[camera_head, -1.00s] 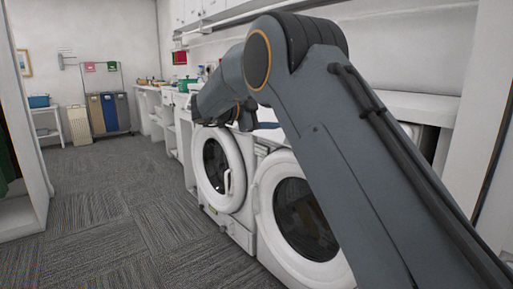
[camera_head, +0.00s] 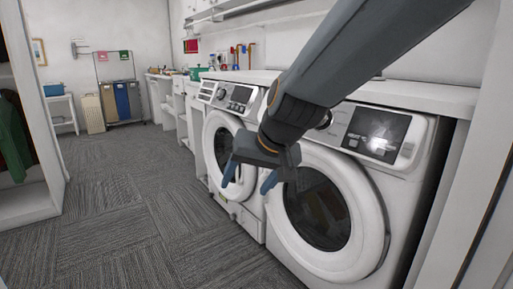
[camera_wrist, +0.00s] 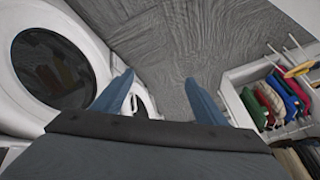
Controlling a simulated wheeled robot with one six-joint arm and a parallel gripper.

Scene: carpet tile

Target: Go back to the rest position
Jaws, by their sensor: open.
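My gripper (camera_head: 247,184) hangs in front of the two washing machines, with its blue fingers spread apart and nothing between them. In the wrist view my gripper (camera_wrist: 160,95) also shows open and empty, with carpet beyond the fingers. The near washing machine (camera_head: 376,215) has its round door shut, and it shows at the left of the wrist view (camera_wrist: 92,28). The far washing machine (camera_head: 211,130) stands beside it, and my gripper hides part of its round door.
Grey carpet (camera_head: 130,220) lies clear to the left of the machines. A white counter (camera_head: 432,95) runs above them. An open wardrobe with hanging clothes (camera_wrist: 272,98) stands opposite. Hampers (camera_head: 122,100) and a small white table (camera_head: 60,112) stand at the far wall.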

